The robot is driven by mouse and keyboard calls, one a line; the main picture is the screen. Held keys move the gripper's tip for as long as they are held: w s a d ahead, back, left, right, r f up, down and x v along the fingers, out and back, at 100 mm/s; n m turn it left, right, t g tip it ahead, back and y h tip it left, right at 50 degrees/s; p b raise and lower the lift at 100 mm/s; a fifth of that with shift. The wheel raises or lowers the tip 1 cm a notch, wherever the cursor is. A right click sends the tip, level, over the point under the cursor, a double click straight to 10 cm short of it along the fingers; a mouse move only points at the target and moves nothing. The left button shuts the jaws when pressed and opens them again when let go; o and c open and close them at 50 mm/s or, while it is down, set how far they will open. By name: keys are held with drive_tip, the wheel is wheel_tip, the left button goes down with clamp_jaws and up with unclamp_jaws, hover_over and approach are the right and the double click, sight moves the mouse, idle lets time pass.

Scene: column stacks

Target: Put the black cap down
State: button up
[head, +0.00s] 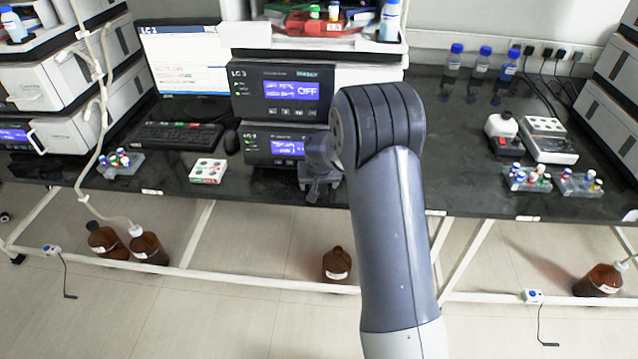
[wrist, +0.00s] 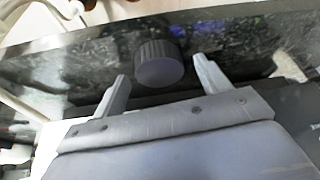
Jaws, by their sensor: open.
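The black cap (wrist: 160,63), dark grey and ridged around its side, shows in the wrist view against the dark bench top. It sits ahead of and between the tips of my gripper (wrist: 161,74), with a gap to each finger. My gripper is open and does not hold it. It looks to rest on the bench, though its underside is hidden. In the head view my gripper (head: 315,192) is low over the front edge of the bench, before the lower LC 3 unit. I cannot make out the cap there.
The dark bench (head: 440,180) is clear to the right of my arm. A white box with red and green marks (head: 207,171) and a keyboard (head: 178,136) lie to the left. The stacked LC 3 units (head: 287,88) stand close behind my gripper. Vial racks (head: 527,178) are at right.

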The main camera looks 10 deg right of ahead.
drive_tip(key=v, duration=1.2)
drive_tip(key=shift+r, duration=0.1)
